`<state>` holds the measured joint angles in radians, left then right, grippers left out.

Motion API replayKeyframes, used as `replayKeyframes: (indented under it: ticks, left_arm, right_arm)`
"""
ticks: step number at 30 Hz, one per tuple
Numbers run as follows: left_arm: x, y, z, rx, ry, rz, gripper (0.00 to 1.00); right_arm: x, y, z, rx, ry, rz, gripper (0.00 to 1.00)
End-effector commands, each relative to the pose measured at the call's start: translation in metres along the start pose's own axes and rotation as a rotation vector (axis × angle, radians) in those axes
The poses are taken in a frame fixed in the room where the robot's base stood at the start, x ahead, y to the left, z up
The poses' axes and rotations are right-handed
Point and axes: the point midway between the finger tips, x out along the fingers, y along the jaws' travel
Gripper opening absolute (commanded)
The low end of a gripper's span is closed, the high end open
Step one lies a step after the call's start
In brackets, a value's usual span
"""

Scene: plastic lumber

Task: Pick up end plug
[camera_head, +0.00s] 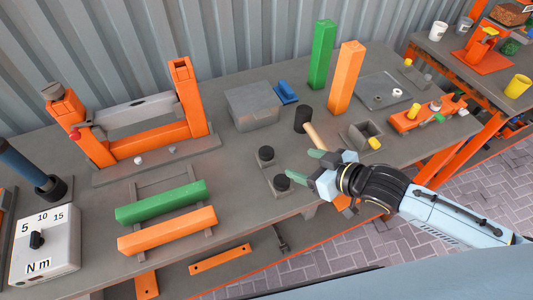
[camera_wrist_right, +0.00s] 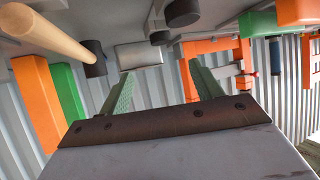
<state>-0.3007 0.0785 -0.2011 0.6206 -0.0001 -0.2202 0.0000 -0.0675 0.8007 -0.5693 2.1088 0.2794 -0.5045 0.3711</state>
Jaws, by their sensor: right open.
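Two short black round plugs, which look like end plugs, sit on small grey plates near the middle of the bench: a far one (camera_head: 266,154) and a near one (camera_head: 281,183). My right gripper (camera_head: 306,166) is open and empty, its green fingers just right of the near plug and apart from it in the picture. In the right wrist view, black round plugs (camera_wrist_right: 183,12) show at the top, beyond the open fingers (camera_wrist_right: 160,85). Which one is the end plug is not certain. My left gripper is not in view.
A mallet (camera_head: 303,118) lies behind my right gripper, its handle close to the fingers. Green (camera_head: 322,55) and orange (camera_head: 345,78) posts stand at the back. Green (camera_head: 160,202) and orange (camera_head: 167,230) bars lie left. A small bin (camera_head: 360,135) stands right.

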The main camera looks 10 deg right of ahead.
Motion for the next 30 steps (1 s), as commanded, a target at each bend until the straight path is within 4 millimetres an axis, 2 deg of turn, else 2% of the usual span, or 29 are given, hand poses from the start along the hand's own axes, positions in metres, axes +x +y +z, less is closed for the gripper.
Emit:
replayKeyframes:
  ticks: [9, 17, 25, 30]
  left_arm:
    - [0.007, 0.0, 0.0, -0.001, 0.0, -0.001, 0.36]
    - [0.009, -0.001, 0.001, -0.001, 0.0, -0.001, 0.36]
    - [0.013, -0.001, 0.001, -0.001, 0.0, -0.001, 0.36]
    - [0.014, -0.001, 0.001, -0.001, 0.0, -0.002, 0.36]
  right_arm:
    - [0.059, 0.0, 0.0, 0.002, 0.003, 0.0, 0.65]
    - [0.079, -0.001, 0.0, 0.001, 0.002, 0.0, 0.65]
    - [0.116, -0.002, 0.002, -0.001, 0.002, 0.001, 0.65]
    - [0.126, -0.003, 0.003, -0.001, 0.0, 0.0, 0.65]
